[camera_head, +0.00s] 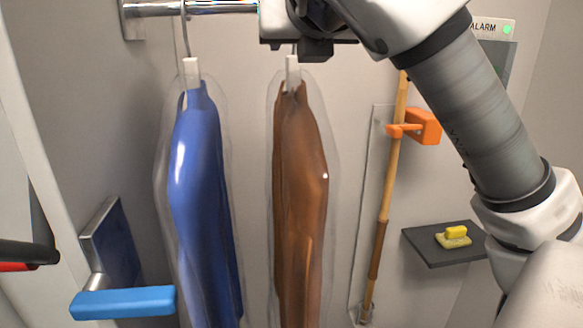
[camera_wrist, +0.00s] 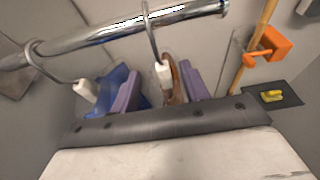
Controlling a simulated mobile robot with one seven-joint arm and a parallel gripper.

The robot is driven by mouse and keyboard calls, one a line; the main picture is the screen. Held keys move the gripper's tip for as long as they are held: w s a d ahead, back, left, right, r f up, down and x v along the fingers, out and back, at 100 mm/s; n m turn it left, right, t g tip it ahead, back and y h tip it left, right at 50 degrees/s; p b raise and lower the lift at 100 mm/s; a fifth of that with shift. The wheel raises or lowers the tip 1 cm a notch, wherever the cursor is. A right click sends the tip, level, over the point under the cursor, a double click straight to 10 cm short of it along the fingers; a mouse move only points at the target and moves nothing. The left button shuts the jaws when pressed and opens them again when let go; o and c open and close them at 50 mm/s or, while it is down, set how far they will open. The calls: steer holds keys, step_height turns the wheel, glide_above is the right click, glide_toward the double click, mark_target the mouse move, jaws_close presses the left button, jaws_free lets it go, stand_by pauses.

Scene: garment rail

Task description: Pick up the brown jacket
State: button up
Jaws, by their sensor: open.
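The brown jacket (camera_head: 300,190) hangs in a clear cover from a white-necked hanger (camera_head: 292,70), right of the blue jacket (camera_head: 203,200). In the wrist view only a narrow strip of the brown jacket (camera_wrist: 178,84) shows behind its hanger's white neck (camera_wrist: 163,74). My gripper (camera_head: 316,50) is at the top of the brown jacket's hanger in the head view and hides its hook. In the wrist view my gripper (camera_wrist: 159,70) is open, its two purple fingers either side of the white neck in the picture. I cannot tell whether they touch it.
The metal rail (camera_head: 220,8) runs above both hangers. The blue jacket's hanger (camera_wrist: 85,90) is close on the left. At right are a wooden pole (camera_head: 385,215) in an orange clip (camera_head: 425,127) and a dark shelf (camera_head: 420,240). A blue handle (camera_head: 125,302) sticks out at lower left.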

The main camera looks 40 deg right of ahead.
mark_target(294, 55)
steer(key=x, duration=0.2)
steer(key=shift+w+d+f+p, duration=0.1)
steer(key=shift+w+d+p, duration=0.05)
steer(key=shift+w+p, duration=0.2)
steer(key=shift+f+p+x, duration=0.25)
steer(key=shift+p+x, duration=0.45)
steer(key=shift+x, duration=0.6)
steer(key=shift+f+p+x, duration=0.25)
steer(key=shift+p+x, duration=0.45)
steer(key=shift+x, duration=0.65)
steer(key=shift+s, duration=0.25)
jaws_close()
steer(key=shift+r, duration=0.1)
